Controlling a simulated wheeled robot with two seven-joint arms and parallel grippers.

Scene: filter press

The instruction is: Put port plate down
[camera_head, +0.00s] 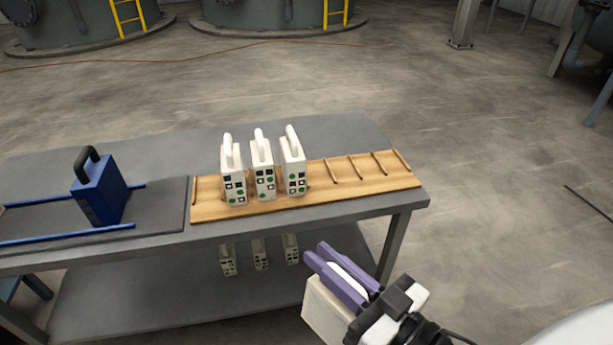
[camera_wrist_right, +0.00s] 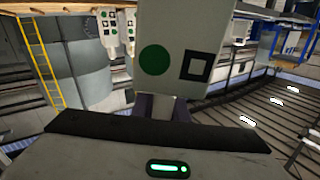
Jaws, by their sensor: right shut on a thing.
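My right gripper (camera_head: 345,275), with purple fingers, is in front of and below the table's front right edge, apart from it. It is shut on a cream port plate (camera_head: 322,312), whose lower part shows beside the fingers. In the right wrist view this port plate (camera_wrist_right: 215,70) fills the upper middle, with a green disc and a black square on its face. Three similar white plates (camera_head: 234,188) with handles stand upright in the left part of a wooden rack (camera_head: 225,212) on the table. The rack's right part has several thin dividers and empty gaps. My left gripper is out of view.
The grey table (camera_head: 330,128) also bears a blue block (camera_head: 98,195) with a black handle between blue rails (camera_head: 65,235) at the left. Smaller pale plates (camera_head: 261,256) show below the tabletop, over the lower shelf (camera_head: 170,310).

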